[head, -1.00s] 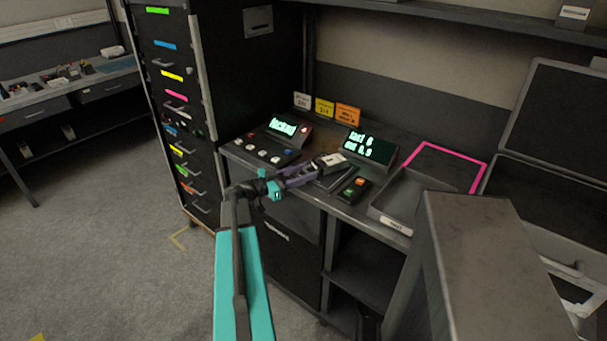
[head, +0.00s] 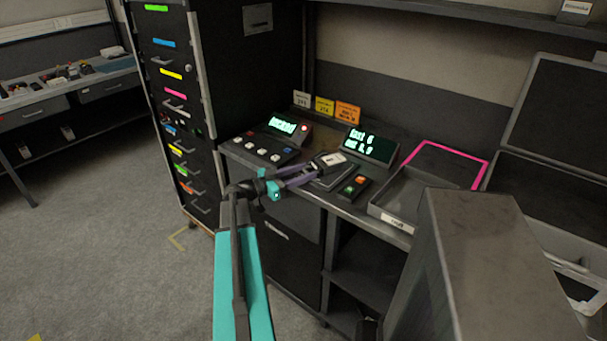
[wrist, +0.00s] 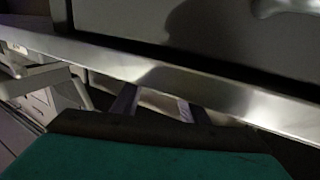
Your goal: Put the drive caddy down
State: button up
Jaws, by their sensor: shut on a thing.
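The drive caddy (head: 331,160) is a small dark block with a white label, at the far end of my gripper in the head view. My gripper (head: 312,171) is shut on it, with its fingers reaching right over the bench edge. The caddy is over or on a dark flat pad (head: 336,177); I cannot tell whether they touch. In the wrist view the fingers (wrist: 155,103) are partly hidden behind my teal wrist part, and a bright metal edge crosses close in front; I cannot tell what it belongs to.
A button panel (head: 268,150) and a lit display (head: 370,146) stand behind. A small box with green and orange buttons (head: 353,187) sits just right. A grey tray (head: 400,218) and a pink-outlined area (head: 484,172) lie further right. A tall drawer cabinet (head: 230,80) rises at left.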

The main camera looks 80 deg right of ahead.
jog(key=o, duration=1.4)
jog(key=shift+r+p, duration=0.45)
jog(key=shift+p, duration=0.3)
jog(key=shift+r+p, duration=0.35)
jog(key=shift+p, duration=0.35)
jog(key=b+v, duration=0.4)
jog(key=v, duration=0.8)
jog(key=shift+f, duration=0.1)
